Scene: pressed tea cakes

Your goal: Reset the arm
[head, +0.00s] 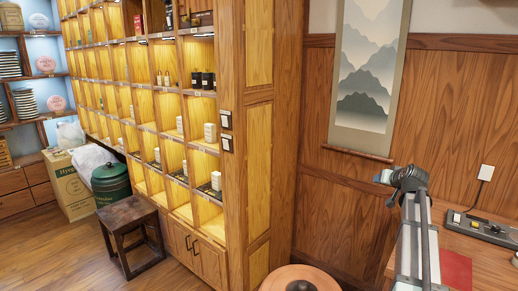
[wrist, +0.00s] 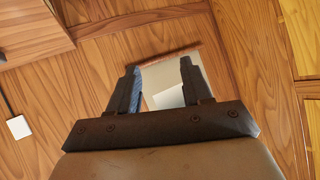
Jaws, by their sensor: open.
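My gripper (head: 382,178) is raised in front of the wood-panelled wall at the right of the head view, just below the hanging scroll (head: 366,75) in the picture. My arm rises from the bottom edge to reach it. In the wrist view my gripper (wrist: 158,72) has its two dark fingers spread apart, with nothing held between them. The scroll (wrist: 172,72) shows behind and between the fingers, apart from them.
A lit shelf unit (head: 260,150) with small boxes and jars stands left of centre. A wooden stool (head: 130,222) and green canister (head: 110,182) stand on the floor. A desk (head: 490,262) with a red mat (head: 455,268) is at right. A round wooden top (head: 325,284) shows below.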

